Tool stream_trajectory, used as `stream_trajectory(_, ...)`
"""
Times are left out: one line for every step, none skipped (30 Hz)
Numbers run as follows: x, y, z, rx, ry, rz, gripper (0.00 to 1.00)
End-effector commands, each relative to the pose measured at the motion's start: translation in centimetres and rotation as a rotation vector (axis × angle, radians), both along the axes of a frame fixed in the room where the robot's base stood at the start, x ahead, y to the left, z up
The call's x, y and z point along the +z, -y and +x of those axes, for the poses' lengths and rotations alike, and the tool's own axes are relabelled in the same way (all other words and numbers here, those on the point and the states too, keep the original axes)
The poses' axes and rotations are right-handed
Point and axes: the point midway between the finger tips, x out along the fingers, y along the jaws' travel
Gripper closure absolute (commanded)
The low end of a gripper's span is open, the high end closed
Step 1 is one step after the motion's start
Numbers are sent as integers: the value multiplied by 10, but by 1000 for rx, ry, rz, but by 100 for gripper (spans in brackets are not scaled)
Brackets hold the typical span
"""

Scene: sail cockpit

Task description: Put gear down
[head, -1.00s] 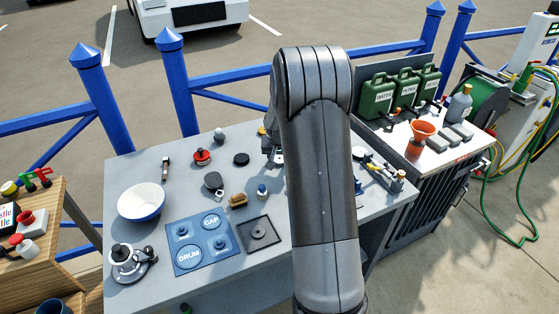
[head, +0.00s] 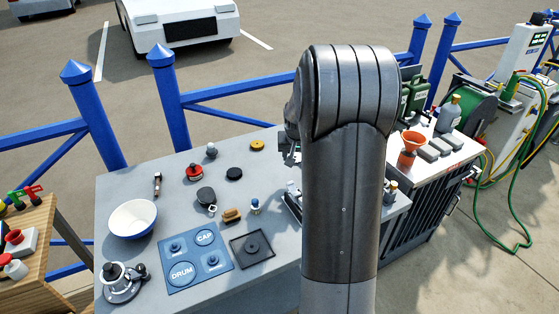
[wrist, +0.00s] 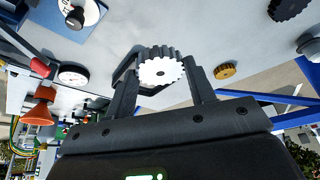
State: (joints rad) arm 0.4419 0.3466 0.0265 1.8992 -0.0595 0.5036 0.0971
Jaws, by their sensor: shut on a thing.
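In the wrist view, a gear (wrist: 161,71) with a white toothed face and a dark grey toothed body sits between the two fingers of my gripper (wrist: 163,78). The gripper is shut on it, above the grey bench top. In the head view my arm hides the held gear, and only a small part of my gripper (head: 291,146) shows at the arm's left edge. A brass gear (head: 257,145) lies loose on the bench; it also shows in the wrist view (wrist: 225,71). A black toothed disc (head: 234,173) lies left of it.
The bench (head: 125,190) carries a white bowl (head: 132,218), a blue board (head: 192,258) marked DRUM and CAP, a dark square tray (head: 239,263) and several small parts. An orange funnel (head: 411,148) stands right. A blue railing (head: 228,88) runs behind.

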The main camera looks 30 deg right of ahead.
Motion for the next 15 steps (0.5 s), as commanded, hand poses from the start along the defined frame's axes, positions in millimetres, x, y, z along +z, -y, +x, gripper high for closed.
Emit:
stream_trajectory(6, 7, -7, -4, 1, 0, 78)
stream_trajectory(9, 10, -11, -4, 2, 1, 78)
stream_trajectory(12, 14, -14, -3, 1, 0, 78)
stream_trajectory(14, 16, -17, -3, 1, 0, 78)
stream_trajectory(15, 18, -19, -2, 1, -1, 78)
stream_trajectory(17, 21, -21, -1, 1, 0, 78)
stream_trajectory(19, 24, -22, 0, 0, 0, 78)
stream_trajectory(20, 27, -22, 4, -1, 0, 78)
stream_trajectory(20, 33, -22, 10, -4, 0, 78)
stream_trajectory(21, 38, -21, 18, -5, -2, 78)
stream_trajectory(21, 44, -20, 26, -8, -2, 78)
stream_trajectory(22, 53, -17, 39, -10, -2, 78)
stream_trajectory(22, 61, -15, 51, -14, -2, 78)
stream_trajectory(22, 69, -13, 64, -15, -3, 78)
stream_trajectory(23, 81, -10, 84, -19, -3, 78)
